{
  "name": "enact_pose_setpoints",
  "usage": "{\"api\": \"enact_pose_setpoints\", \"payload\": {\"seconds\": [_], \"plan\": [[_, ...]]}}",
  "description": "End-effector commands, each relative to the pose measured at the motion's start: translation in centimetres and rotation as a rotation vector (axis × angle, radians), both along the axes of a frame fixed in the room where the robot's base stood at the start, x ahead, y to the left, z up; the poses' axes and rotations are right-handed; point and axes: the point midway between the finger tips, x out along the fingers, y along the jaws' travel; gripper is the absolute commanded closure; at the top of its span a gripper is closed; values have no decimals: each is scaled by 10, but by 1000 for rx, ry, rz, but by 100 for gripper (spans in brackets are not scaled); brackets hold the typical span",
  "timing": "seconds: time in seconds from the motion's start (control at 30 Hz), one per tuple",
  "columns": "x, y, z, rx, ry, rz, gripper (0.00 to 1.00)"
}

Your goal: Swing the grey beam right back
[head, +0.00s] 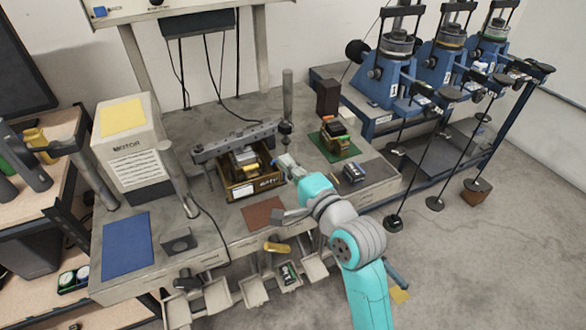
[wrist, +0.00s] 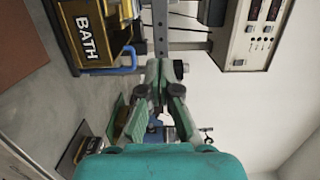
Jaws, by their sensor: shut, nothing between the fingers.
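The grey beam (head: 235,143) lies level across the bench in the head view. It passes above the open box (head: 250,190), and its right end is by a small dark knob (head: 286,128) near the upright post (head: 288,95). My gripper (head: 283,160) is shut and empty, just in front of the beam's right part and beside the box's right side. In the wrist view, my fingers (wrist: 161,80) point at a grey bar (wrist: 160,30) that looks like the beam. I cannot tell whether they touch it.
A green mat with stacked blocks (head: 335,145) and a dark block (head: 327,97) stand right of the beam. A white cabinet (head: 130,150) stands left. Blue presses (head: 390,80) stand at the right.

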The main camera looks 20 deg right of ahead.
Motion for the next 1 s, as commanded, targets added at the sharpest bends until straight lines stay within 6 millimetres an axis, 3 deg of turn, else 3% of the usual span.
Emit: {"api": "enact_pose_setpoints", "payload": {"seconds": [0.3,0.5,1.0], "plan": [[59,8,1,0,-1,1,100],[84,12,1,0,-1,0,100],[95,13,0,1,-1,0,100]]}}
